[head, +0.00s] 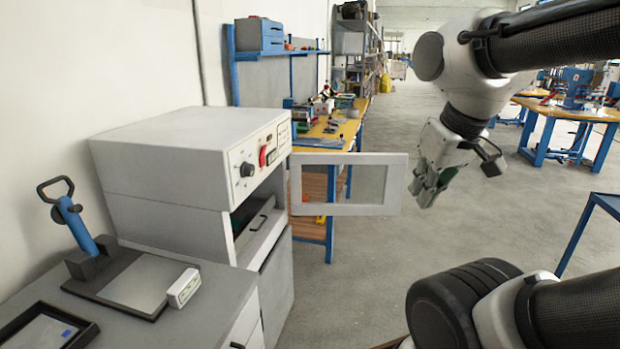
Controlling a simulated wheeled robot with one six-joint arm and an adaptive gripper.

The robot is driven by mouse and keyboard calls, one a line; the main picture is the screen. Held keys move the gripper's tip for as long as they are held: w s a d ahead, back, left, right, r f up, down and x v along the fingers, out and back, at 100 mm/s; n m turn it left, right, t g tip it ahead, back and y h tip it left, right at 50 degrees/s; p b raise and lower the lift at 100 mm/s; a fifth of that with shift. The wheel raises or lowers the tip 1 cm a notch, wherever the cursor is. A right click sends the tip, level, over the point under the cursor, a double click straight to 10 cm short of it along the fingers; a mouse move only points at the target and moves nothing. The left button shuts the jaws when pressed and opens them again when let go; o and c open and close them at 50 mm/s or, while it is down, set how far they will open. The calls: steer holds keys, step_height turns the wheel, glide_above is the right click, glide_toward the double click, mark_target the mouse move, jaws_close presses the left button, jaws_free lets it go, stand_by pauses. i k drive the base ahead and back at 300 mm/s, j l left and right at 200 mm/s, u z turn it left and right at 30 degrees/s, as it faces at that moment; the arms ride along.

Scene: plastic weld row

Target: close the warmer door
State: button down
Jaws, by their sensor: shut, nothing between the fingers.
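The warmer (190,165) is a white box-shaped unit on the left, with a knob and a red switch on its front panel. Its door (397,186), a white frame around a window, stands wide open and sticks out to the right from the unit's front. The opening (262,215) shows a dark interior with a tray-like part inside. My gripper (426,190) is shut and empty, pointing down, just right of the door's free edge. A small gap seems to lie between them; I cannot tell the depth between the two.
A grey bench (190,325) at front left carries a blue-handled press (78,228), a small white box (184,288) and a dark-framed tray (48,330). A wooden workbench (345,130) stands behind the door. The floor (480,225) beneath my gripper is clear.

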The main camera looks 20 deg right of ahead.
mark_target(397, 164)
steer(key=i+l+u, duration=0.4)
steer(key=l, duration=0.65)
steer(key=i+l+u, duration=0.25)
steer(key=l+u, duration=0.15)
steer(key=l, duration=0.7)
steer(key=l+u, duration=0.45)
steer(key=l, duration=0.7)
steer(key=l+u, duration=0.4)
steer(key=l, duration=0.8)
steer(key=l+u, duration=0.2)
steer(key=l, duration=0.2)
steer(key=l+u, duration=0.2)
steer(key=l, duration=0.25)
steer(key=k+l+u, duration=0.2)
steer(key=l, duration=0.15)
steer(key=l+u, duration=0.25)
steer(key=l, duration=0.2)
steer(key=l+u, duration=0.35)
steer(key=l, duration=0.35)
steer(key=k+l+u, duration=0.1)
steer(key=l+u, duration=0.3)
steer(key=l, duration=0.25)
steer(key=k+l+u, duration=0.1)
steer(key=k+l, duration=0.4)
steer(key=k, duration=0.15)
steer(key=k+j+u, duration=0.1)
steer(key=j, duration=0.25)
steer(key=k+j, duration=0.2)
steer(key=k+j+u, duration=0.15)
steer(key=j, duration=0.3)
